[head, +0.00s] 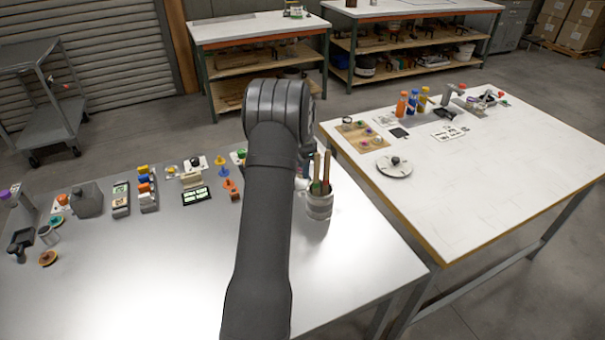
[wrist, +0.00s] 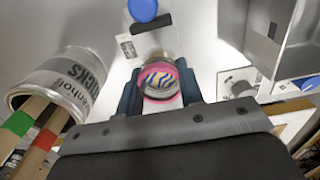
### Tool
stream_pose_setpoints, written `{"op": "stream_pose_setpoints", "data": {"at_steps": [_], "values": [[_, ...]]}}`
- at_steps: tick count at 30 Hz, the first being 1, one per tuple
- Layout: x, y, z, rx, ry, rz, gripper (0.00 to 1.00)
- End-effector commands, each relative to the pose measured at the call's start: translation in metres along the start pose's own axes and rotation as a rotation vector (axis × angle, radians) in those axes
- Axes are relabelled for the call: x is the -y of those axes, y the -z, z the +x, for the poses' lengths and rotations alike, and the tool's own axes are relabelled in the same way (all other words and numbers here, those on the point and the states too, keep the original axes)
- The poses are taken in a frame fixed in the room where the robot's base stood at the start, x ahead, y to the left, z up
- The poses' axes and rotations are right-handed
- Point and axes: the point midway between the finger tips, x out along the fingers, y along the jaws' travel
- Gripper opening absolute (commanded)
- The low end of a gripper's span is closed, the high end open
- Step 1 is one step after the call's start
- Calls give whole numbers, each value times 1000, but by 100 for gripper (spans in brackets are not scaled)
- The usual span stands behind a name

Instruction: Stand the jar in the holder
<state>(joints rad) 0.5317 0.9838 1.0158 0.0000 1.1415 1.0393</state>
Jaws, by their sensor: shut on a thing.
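My gripper (wrist: 160,88) has its two dark fingers on either side of the jar (wrist: 157,77) in the wrist view and is shut on it. In the head view my own arm covers the jar and my fingers. I cannot tell from the wrist view whether the jar touches the table. I cannot make out for certain which thing is the holder; it may be hidden behind my arm or be one of the small fixtures.
A can of sticks (head: 319,206) stands right of my arm; it also shows close left of my gripper in the wrist view (wrist: 75,78). A blue round thing (wrist: 143,10) and a grey metal box (wrist: 292,35) lie beyond the jar. Several small items line the table's left back.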

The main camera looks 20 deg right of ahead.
Motion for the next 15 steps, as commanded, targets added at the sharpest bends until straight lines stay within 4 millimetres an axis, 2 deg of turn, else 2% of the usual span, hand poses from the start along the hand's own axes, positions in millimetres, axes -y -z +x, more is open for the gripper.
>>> {"op": "stream_pose_setpoints", "data": {"at_steps": [3, 5, 15], "values": [[-1, 0, 19, 2, -3, 0, 12], [-1, 0, 25, 1, -2, 0, 12], [0, 0, 28, 0, 0, 0, 12]]}}
